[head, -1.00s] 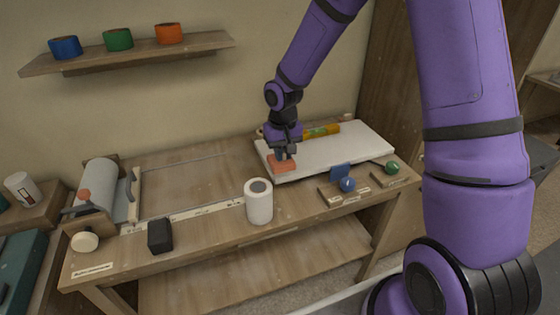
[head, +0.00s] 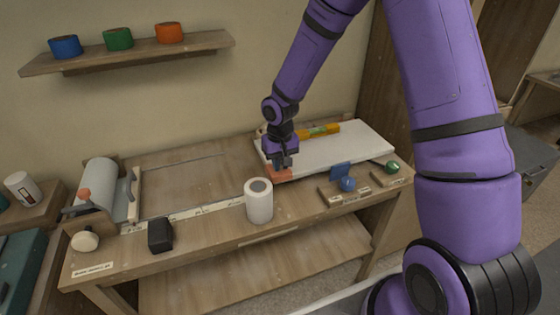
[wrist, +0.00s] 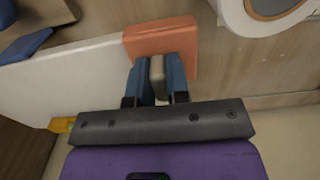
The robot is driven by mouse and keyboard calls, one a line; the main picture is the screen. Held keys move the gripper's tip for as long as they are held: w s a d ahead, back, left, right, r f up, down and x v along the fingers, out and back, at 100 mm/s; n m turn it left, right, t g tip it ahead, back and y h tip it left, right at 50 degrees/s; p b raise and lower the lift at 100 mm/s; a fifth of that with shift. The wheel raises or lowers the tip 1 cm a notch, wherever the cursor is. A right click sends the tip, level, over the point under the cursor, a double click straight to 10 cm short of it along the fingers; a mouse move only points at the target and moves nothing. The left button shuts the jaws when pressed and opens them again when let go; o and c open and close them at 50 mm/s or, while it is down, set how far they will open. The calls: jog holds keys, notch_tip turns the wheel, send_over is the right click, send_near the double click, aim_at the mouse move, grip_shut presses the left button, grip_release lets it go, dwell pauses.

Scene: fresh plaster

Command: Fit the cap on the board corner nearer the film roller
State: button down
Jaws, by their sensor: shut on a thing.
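The white board (head: 345,150) lies flat on the right part of the workbench. The orange cap (head: 279,175) is at the board's near-left corner, on the side toward the film roller (head: 102,185). My gripper (head: 283,164) is above the cap, pointing down. In the wrist view my gripper (wrist: 158,78) is shut on the pale tab of the cap (wrist: 160,38), with a blue finger on each side. There the cap covers the end of the board (wrist: 75,80). Whether it is fully seated is hidden.
A white roll (head: 259,204) stands left of the cap, close by; it also shows in the wrist view (wrist: 262,15). A black block (head: 160,236) sits near the front edge. A yellow level (head: 320,131) lies along the board's back.

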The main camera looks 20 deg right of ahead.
jog(key=shift+f, duration=0.25)
jog(key=c, duration=1.1)
grip_release()
jog(key=shift+r, duration=0.1)
notch_tip(320, 180, up, 13)
jog(key=s+d+r+t+h, duration=0.1)
jog(key=s+d+r+t, duration=0.25)
jog(key=s+r, duration=1.05)
jog(key=s+d+r+t, duration=0.1)
jog(key=s+r, duration=0.2)
jog(key=s, duration=0.4)
jog(key=s+d+r+y, duration=0.1)
jog(key=s+d+r, duration=0.1)
jog(key=s, duration=0.6)
jog(key=shift+s+d+r+t, duration=0.2)
jog(key=shift+r+t, duration=0.15)
jog(key=shift+r, duration=0.3)
